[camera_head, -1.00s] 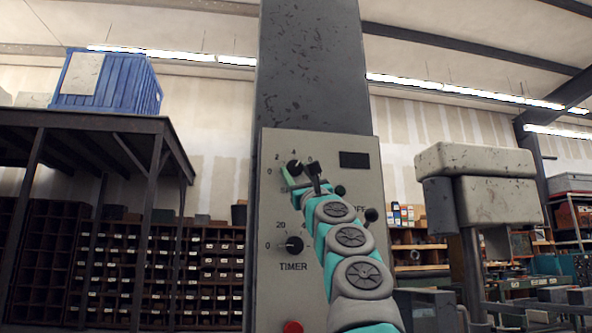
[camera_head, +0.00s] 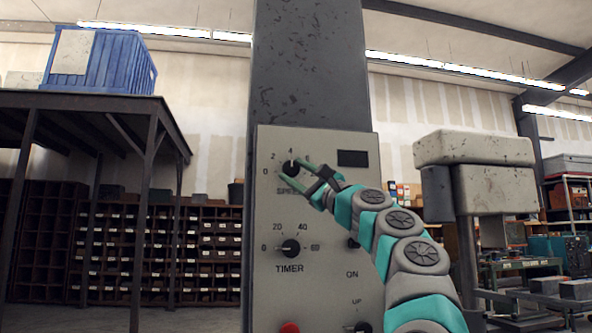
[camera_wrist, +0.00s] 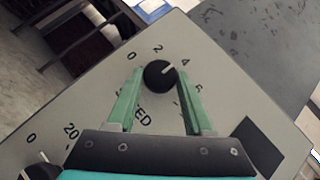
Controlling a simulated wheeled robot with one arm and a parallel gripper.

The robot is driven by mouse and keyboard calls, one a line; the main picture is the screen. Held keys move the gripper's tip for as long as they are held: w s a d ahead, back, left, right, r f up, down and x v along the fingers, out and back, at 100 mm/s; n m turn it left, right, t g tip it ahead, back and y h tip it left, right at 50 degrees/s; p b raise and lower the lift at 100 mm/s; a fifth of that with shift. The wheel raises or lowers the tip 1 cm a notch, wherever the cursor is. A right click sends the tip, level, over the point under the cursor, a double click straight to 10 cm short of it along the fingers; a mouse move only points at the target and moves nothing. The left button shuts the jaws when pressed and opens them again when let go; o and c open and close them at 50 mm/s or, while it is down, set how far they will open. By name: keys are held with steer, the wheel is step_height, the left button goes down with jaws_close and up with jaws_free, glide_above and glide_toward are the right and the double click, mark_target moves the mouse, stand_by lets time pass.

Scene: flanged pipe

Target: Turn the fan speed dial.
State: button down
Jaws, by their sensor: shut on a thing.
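The fan speed dial (camera_head: 291,167) is a round black knob with a white pointer line, on the upper part of a grey control panel (camera_head: 335,235). Its scale reads 0, 2, 4 and on. The dial also shows in the wrist view (camera_wrist: 159,75), its pointer towards the 4. My gripper (camera_head: 297,176) reaches in from the lower right with green fingers. In the wrist view the fingertips (camera_wrist: 160,76) are on both sides of the dial, shut on it. My gripper hides part of the SPEED label and the higher scale numbers in the head view.
A TIMER dial (camera_head: 289,248) sits below, its pointer towards 0. A dark display (camera_head: 353,158) is right of the speed dial. A red button (camera_head: 289,328) and a black switch (camera_head: 362,327) are lower on the panel.

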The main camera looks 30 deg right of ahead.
steer(key=shift+d+n+g+y, duration=0.1)
steer(key=shift+n+g+y, duration=0.6)
steer(key=shift+n, duration=0.6)
steer(key=shift+r+n+g, duration=0.1)
steer(key=shift+n+g, duration=0.2)
steer(key=shift+g, duration=0.1)
steer(key=shift+c, duration=1.5)
jaws_free()
steer(key=b+v, duration=0.2)
steer(key=v, duration=0.5)
steer(key=shift+s, duration=0.3)
steer(key=shift+b, duration=0.3)
